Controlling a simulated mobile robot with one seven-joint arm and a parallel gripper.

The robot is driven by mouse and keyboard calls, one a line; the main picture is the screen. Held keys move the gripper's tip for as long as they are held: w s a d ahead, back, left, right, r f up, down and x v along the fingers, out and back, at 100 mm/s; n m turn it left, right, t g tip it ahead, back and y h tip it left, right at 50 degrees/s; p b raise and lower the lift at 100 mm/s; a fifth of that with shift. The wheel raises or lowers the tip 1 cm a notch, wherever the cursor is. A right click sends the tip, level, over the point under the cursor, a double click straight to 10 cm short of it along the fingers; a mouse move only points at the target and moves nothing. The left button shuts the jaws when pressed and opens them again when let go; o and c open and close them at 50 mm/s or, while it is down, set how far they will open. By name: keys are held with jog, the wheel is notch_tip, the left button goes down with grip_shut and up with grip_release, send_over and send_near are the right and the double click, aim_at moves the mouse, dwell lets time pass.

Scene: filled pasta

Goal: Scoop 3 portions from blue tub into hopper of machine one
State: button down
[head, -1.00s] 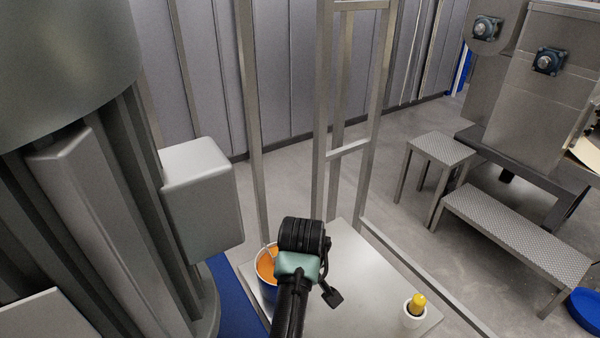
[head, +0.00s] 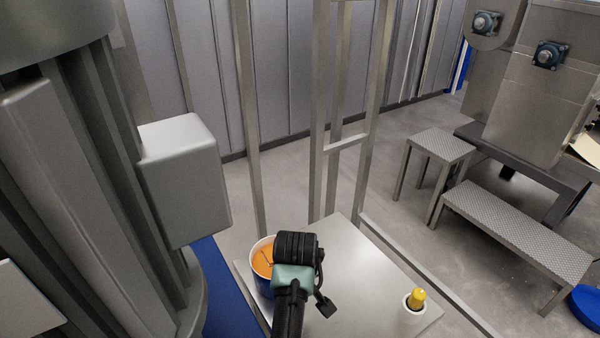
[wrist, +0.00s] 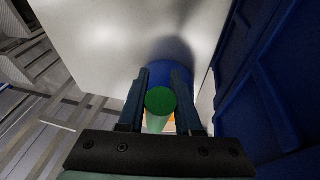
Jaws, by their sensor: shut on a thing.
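The blue tub (head: 262,284) stands on the left part of a steel table and holds orange filling (head: 262,258). In the wrist view the tub (wrist: 170,72) lies beyond my fingers, with a little orange showing. My gripper (wrist: 161,88) is shut on a green round handle (wrist: 160,101), seen end-on between the two fingers. I take it for the scoop's handle; its bowl is hidden. In the head view my wrist covers the tub's right side and hides the fingertips. I cannot tell whether the scoop touches the filling. No hopper opening is clearly visible.
The steel table (head: 350,265) has clear room right of the tub. A white cup (head: 412,308) with a yellow-topped item stands at its right. Upright metal posts (head: 320,130) rise behind. Steps (head: 515,230) and steel machinery (head: 530,100) are at right.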

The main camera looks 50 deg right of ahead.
jog(key=shift+r, duration=0.1)
dwell(0.5)
notch_tip(320, 180, up, 10)
jog(key=p, duration=1)
dwell(0.5)
